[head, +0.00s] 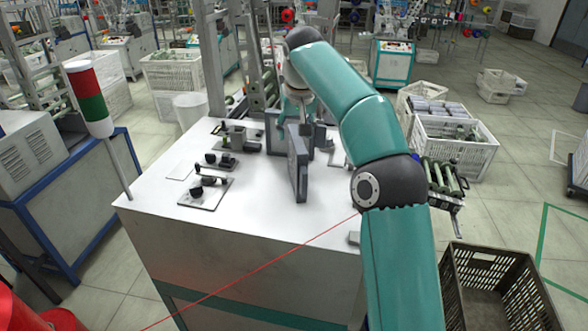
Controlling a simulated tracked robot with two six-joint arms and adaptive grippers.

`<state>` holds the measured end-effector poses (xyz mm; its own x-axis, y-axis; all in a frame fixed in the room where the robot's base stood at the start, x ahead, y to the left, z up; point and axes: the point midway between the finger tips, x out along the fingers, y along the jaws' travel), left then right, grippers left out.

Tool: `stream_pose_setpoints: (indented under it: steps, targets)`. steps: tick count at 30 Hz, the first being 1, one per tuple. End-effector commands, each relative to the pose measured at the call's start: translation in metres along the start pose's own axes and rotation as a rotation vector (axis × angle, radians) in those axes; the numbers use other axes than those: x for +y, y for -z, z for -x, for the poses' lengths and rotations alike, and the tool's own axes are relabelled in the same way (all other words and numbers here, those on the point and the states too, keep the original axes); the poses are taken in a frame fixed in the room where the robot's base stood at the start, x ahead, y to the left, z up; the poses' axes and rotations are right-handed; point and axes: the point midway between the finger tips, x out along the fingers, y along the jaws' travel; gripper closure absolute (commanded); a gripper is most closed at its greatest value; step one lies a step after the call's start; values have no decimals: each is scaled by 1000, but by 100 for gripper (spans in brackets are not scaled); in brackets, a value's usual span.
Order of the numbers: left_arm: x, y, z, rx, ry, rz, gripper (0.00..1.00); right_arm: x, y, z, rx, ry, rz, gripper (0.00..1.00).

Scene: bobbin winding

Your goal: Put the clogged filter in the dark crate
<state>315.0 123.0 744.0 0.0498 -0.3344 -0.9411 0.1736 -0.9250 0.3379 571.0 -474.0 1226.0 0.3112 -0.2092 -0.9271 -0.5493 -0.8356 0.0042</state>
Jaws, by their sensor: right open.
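The dark crate (487,262) stands on the floor at the lower right. It is an open slatted box, and the part of its inside that shows looks empty. My right arm reaches over the white worktop (250,215), and its wrist points down at the back. My right gripper (305,127) is open, small in the picture and partly hidden behind an upright grey panel (298,162). A grey housing (275,130) stands beside it. I cannot make out the clogged filter for certain. It may be hidden by the panel or my arm. My left gripper is not in view.
Small black fittings on plates (205,192) sit on the worktop's left part. A red-and-green signal post (90,100) stands at its left corner. White crates (455,147) and a rack of dark rollers (440,177) lie to the right. A thin red line crosses the front.

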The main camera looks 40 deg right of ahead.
Motion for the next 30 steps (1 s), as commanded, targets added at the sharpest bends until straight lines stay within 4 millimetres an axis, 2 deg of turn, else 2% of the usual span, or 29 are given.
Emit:
stream_pose_setpoints:
  steps: [3, 11, 21, 30]
  targets:
    - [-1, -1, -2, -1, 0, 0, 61, 3, 0, -16, 1, -2, -4, 44]
    - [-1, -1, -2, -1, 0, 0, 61, 3, 1, -32, -1, -3, -4, 44]
    - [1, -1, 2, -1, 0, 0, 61, 5, 5, -74, 0, -2, -5, 44]
    - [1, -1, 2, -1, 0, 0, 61, 6, 5, -76, 2, -2, -6, 44]
